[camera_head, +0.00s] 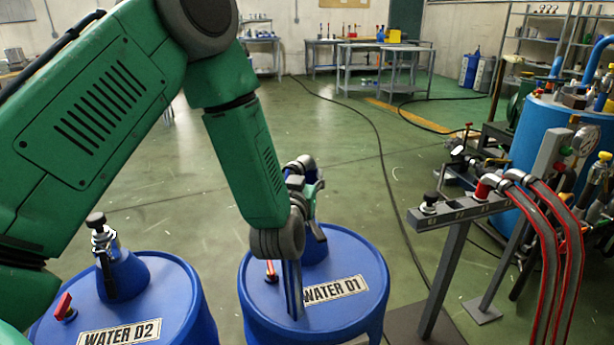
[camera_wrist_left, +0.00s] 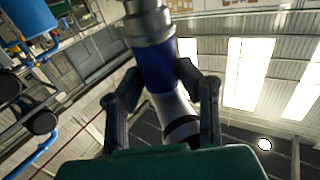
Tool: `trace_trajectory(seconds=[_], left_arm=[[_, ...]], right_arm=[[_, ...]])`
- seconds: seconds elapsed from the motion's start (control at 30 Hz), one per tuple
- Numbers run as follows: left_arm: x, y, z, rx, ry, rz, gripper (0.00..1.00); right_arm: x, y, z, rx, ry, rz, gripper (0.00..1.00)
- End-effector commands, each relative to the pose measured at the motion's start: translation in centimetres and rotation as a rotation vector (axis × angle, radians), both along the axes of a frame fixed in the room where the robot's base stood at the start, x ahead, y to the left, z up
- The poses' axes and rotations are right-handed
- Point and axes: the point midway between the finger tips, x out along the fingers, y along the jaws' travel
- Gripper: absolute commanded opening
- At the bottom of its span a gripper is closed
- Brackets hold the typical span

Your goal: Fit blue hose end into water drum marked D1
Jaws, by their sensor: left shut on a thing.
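The blue drum labelled WATER 01 (camera_head: 375,262) stands at lower centre in the head view, its raised neck (camera_head: 316,250) partly behind my wrist. My left gripper (camera_head: 308,192) is above that neck, mostly hidden by my green forearm. In the left wrist view my left gripper (camera_wrist_left: 160,76) is shut on the hose end (camera_wrist_left: 155,62), a blue collar with silver metal fittings. A grey metal elbow (camera_head: 301,164) shows above the gripper. Whether the end touches the neck is hidden. My right gripper is out of view.
A second blue drum, WATER 02 (camera_head: 180,300), with a capped neck, stands at lower left. A grey stand (camera_head: 470,212) with red-striped hoses (camera_head: 550,240) is at right, before a blue tank (camera_head: 535,140). Open green floor lies behind the drums.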

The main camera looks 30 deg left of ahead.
Motion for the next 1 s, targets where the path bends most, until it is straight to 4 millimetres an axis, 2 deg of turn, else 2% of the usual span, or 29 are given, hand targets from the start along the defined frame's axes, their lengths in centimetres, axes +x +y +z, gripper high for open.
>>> trace_trajectory(seconds=[0.57, 1.0], left_arm=[[0.0, -0.6, 0.2, 0.008, -0.004, 0.0, 0.0], [0.0, 0.5, 0.1, -0.003, -0.002, 0.001, 0.0]], right_arm=[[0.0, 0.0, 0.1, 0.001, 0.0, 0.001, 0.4], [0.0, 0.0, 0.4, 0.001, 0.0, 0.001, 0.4]])
